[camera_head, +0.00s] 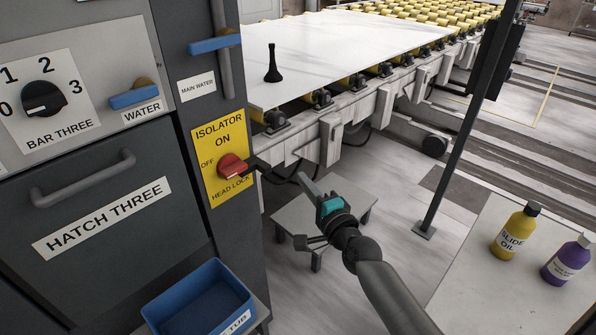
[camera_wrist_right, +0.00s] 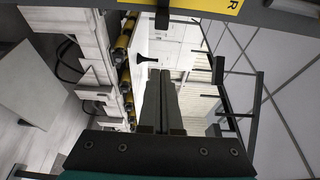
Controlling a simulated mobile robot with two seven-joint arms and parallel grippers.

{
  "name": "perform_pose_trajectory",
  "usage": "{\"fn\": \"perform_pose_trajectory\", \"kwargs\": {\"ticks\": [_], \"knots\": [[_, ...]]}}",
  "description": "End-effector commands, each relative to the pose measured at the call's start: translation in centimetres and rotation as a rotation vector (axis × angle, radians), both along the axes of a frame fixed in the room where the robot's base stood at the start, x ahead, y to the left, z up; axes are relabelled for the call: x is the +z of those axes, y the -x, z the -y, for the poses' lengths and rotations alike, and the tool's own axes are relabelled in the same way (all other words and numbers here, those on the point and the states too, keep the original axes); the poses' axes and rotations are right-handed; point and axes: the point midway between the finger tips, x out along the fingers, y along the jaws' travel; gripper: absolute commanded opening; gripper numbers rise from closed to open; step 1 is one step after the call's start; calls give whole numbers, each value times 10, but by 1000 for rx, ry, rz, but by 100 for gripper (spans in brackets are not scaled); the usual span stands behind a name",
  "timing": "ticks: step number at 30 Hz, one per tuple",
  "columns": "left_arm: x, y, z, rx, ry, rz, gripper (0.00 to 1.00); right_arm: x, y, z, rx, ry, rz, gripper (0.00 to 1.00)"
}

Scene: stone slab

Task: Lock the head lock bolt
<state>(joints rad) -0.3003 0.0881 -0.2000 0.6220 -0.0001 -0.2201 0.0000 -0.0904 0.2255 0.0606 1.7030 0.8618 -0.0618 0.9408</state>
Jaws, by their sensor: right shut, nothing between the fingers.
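The yellow isolator plate (camera_head: 222,145) is on the side of the dark cabinet. It has a red knob (camera_head: 231,167) and the words HEAD LOCK along its lower edge. A dark bar (camera_head: 256,163) sticks out just right of the knob; it may be the head lock bolt, but its position is hard to read. A dark bar also shows at the top of the wrist view (camera_wrist_right: 162,14), just beyond my fingertips. My right gripper (camera_head: 306,182) is shut and empty, apart from the plate and to its right. Its fingers (camera_wrist_right: 164,74) lie together in the wrist view. My left gripper is not in view.
A low grey stool (camera_head: 289,222) stands below my right gripper. The slab bench (camera_head: 335,55) lies behind it. A blue tub (camera_head: 205,305) sits at the lower left. A dark post (camera_head: 465,120) and a table with a yellow bottle (camera_head: 513,234) and a purple bottle (camera_head: 567,261) are at right.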

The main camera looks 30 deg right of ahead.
Motion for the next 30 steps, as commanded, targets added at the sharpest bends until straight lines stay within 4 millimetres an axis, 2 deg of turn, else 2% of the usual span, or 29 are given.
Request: {"fn": "perform_pose_trajectory", "kwargs": {"ticks": [6,12,23,26,29,30], "knots": [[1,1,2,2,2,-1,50,0,12,0,-1,0,1,0],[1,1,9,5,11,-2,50,0,13,0,-1,1,1,0],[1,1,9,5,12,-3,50,-1,13,0,0,3,-2,0],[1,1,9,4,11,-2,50,-18,15,-1,1,38,-38,0],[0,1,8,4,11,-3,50,-63,23,-5,13,135,-135,0],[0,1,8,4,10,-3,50,-87,29,-8,24,191,-188,0]]}}
